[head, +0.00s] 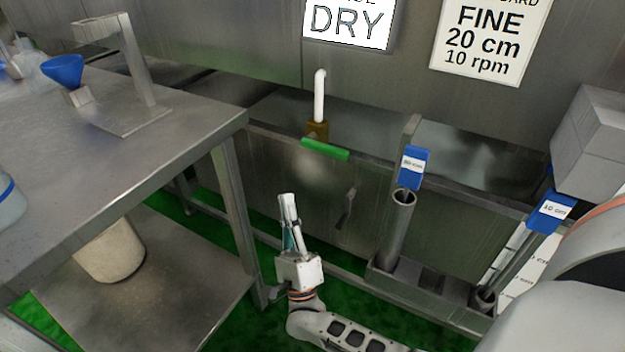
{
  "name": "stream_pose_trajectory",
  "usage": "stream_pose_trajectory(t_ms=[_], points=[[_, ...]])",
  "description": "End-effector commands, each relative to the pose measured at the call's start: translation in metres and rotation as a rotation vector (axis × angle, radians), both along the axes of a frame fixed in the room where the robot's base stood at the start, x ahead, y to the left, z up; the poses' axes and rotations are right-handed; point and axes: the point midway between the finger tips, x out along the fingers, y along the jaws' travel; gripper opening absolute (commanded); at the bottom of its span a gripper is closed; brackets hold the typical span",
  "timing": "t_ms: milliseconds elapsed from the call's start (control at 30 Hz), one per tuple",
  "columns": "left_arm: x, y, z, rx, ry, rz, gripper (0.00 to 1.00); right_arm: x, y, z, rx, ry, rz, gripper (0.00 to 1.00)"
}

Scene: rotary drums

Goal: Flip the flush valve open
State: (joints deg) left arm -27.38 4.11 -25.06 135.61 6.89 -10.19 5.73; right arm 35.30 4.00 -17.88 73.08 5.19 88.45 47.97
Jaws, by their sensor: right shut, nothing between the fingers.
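The flush valve has a brass body (317,131) on the trough's front edge, with a white bent pipe (320,95) rising from it. Its green lever (325,149) lies nearly level across the front of the body, pointing to the right. My right gripper (287,200) points up, below and left of the lever and in front of the trough's wall. It is shut, empty and apart from the valve. My left gripper is not in view.
A steel table (150,165) stands at the left, holding a stand and a blue funnel (63,71). Blue-tagged tools stand in tubes (396,230) at the right. A white bucket (110,252) is on the table's lower shelf. Signs hang on the back wall.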

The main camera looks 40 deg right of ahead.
Motion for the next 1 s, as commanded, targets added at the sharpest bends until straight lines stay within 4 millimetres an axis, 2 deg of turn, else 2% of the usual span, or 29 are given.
stream_pose_trajectory(t_ms=[33,200,300,467,867,1000], points=[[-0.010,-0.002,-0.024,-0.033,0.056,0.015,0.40,-0.001,-0.012,-0.044,0.086,-0.027,0.017,0.00],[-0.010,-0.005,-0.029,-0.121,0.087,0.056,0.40,0.001,-0.051,-0.081,0.357,-0.262,0.071,0.00],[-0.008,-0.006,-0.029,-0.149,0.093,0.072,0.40,0.002,-0.065,-0.096,0.466,-0.370,0.095,0.00],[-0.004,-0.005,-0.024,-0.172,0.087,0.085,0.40,0.003,-0.077,-0.104,0.554,-0.474,0.115,0.00],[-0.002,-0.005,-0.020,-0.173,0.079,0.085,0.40,0.004,-0.080,-0.100,0.569,-0.499,0.120,0.00],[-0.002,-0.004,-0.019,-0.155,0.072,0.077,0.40,0.006,-0.086,-0.092,0.566,-0.501,0.120,0.00]])
